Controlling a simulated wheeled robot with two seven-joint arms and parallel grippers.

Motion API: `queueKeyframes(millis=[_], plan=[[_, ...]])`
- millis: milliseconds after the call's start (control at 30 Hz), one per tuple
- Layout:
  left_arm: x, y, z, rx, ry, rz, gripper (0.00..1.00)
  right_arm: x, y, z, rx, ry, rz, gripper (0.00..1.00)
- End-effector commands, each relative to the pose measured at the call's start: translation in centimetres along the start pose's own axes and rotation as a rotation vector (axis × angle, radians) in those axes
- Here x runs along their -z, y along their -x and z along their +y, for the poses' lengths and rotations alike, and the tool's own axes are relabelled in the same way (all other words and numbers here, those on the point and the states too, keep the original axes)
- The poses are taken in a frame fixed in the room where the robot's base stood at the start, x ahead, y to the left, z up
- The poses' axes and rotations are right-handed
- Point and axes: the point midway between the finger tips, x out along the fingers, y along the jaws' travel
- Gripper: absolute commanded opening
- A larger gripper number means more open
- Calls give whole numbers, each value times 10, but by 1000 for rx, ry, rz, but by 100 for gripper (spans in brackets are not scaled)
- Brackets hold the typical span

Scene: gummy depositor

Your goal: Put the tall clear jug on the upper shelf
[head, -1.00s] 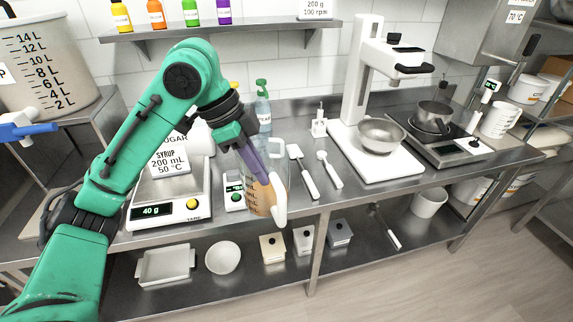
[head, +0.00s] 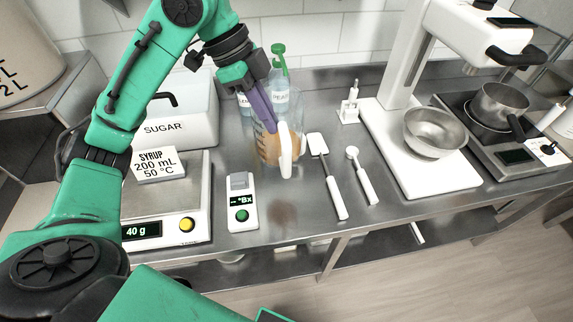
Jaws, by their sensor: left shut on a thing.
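The tall clear jug (head: 269,145) has a white handle and dark markings, and a tan colour shows through its wall. My left gripper (head: 265,118), with purple fingers, is shut on it near its upper part. The jug looks held above the counter, with a brownish reflection below it on the steel. It overlaps the view of the clear bottles behind. The upper shelf is almost wholly out of view; only what looks like its bracket (head: 119,6) shows at the top left. My right gripper is not in view.
The sugar bin (head: 180,125), scale (head: 190,200) and refractometer (head: 242,203) are left.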

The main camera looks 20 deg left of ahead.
Motion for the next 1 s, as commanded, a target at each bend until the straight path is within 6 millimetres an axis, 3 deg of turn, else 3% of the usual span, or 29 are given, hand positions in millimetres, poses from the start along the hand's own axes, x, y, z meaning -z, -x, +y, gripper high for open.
queueKeyframes(millis=[233,367,600,967,1000], plan=[[-33,-75,1,-4,4,-5,0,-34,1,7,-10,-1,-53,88],[-44,-102,1,-1,2,-3,0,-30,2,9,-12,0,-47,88],[-58,-138,0,-1,2,-1,0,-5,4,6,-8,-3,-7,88],[-62,-147,0,4,0,0,0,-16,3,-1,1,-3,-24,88],[-63,-148,0,2,1,-1,18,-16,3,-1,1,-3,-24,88]])
